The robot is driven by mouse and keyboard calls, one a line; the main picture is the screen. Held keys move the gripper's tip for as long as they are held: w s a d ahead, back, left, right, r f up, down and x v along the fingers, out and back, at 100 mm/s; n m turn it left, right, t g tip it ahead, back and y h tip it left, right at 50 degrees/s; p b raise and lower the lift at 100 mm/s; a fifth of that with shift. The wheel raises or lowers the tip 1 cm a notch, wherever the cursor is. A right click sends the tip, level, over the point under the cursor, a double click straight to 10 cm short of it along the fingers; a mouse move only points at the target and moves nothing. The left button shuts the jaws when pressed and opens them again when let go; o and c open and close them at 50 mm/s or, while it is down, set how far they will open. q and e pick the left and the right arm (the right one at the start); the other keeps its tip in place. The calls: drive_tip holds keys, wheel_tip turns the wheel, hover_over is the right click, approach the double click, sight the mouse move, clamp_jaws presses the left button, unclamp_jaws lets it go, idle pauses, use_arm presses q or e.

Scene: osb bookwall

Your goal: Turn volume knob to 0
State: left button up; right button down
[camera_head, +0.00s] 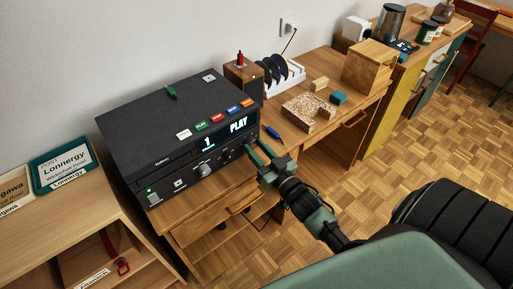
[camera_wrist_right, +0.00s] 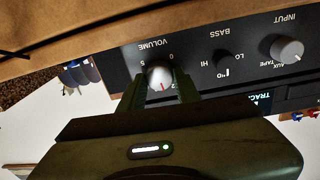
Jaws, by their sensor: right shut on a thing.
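A black stereo unit (camera_head: 130,125) with a lit display reading "1 PLAY" stands on a wooden desk in the head view. In the right wrist view, seen upside down, the silver volume knob (camera_wrist_right: 158,75) sits under the label "VOLUME", with small numbers beside it. A red mark on the knob points toward the bottom of that picture. My right gripper (camera_head: 257,156) is at the right end of the stereo's front panel. In the right wrist view its fingers (camera_wrist_right: 159,86) are on either side of the volume knob, shut on it. The gripper hides this knob in the head view. My left gripper is not in view.
The input knob (camera_wrist_right: 287,50) and the bass knob (camera_wrist_right: 228,58) are on the same panel. A blue marker (camera_head: 274,134) and a speckled block (camera_head: 310,109) lie on the desk to the right. Parquet floor is in front.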

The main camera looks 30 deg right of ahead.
drive_tip(key=n, duration=0.6)
drive_tip(key=shift+f+n+y, duration=0.1)
drive_tip(key=shift+n+y, duration=0.2)
drive_tip(key=shift+n, duration=0.1)
drive_tip(key=n+b, duration=0.1)
drive_tip(key=n, duration=0.6)
drive_tip(key=shift+y, duration=0.3)
drive_tip(key=n+y+b, duration=0.1)
drive_tip(key=n, duration=0.5)
drive_tip(key=shift+d+f+n+b, duration=0.1)
drive_tip(key=shift+n+b, duration=0.2)
drive_tip(key=shift+n, duration=0.1)
drive_tip(key=n+b, duration=0.1)
drive_tip(key=n, duration=0.5)
drive_tip(key=shift+n+g, duration=0.3)
drive_tip(key=c, duration=1)
unclamp_jaws()
drive_tip(key=shift+s, duration=0.1)
